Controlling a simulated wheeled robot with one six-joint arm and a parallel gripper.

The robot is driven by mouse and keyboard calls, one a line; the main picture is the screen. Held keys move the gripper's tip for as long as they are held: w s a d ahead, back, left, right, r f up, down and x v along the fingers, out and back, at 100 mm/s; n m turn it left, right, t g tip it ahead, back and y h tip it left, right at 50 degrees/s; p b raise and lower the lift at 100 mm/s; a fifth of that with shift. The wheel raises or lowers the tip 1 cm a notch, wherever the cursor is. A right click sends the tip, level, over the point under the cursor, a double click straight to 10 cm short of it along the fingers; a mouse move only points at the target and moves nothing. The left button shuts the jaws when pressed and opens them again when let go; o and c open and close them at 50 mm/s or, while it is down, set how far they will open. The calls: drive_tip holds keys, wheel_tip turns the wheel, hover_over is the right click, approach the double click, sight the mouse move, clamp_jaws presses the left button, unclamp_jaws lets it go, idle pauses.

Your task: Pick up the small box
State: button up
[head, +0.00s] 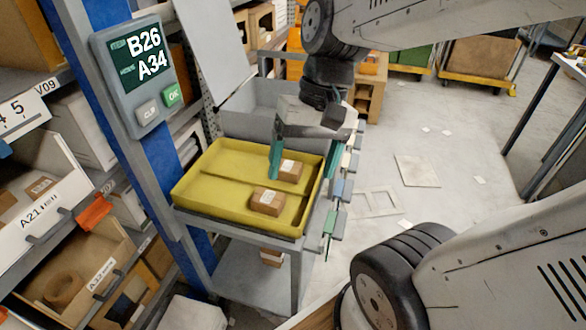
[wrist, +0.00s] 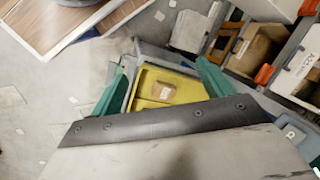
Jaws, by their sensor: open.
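Two small brown cardboard boxes with white labels lie in a shallow yellow tray (head: 215,182) on a grey cart. The nearer box (head: 267,202) lies toward the tray's front. The farther box (head: 290,171) lies behind it, partly covered by my gripper's teal finger. In the wrist view the tray (wrist: 188,91) and one box (wrist: 162,91) show between the spread fingers of my gripper (wrist: 162,82). I cannot tell which box that is.
A grey bin (head: 262,105) stands behind the tray. A display reading B26 A34 (head: 138,70) is on a blue post at the left. Shelves with open cartons (head: 75,265) fill the left side. Coloured tags (head: 340,190) hang along the cart's right edge. Open floor (head: 415,165) lies to the right.

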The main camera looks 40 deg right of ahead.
drive_tip(key=w+d+f+m+y, duration=0.2)
drive_tip(key=w+f+m+y, duration=0.25)
drive_tip(key=w+m, duration=0.2)
drive_tip(key=m+t, duration=1.1)
drive_tip(key=m, duration=0.8)
approach(300, 169)
drive_tip(key=shift+n+y, duration=0.25)
drive_tip(key=x, duration=0.8)
drive_tip(key=shift+w+d+f, duration=0.15)
drive_tip(key=shift+d+f, duration=0.05)
drive_tip(key=shift+f, duration=0.1)
drive_tip(key=c, duration=1.2)
drive_tip(key=shift+r, duration=0.1)
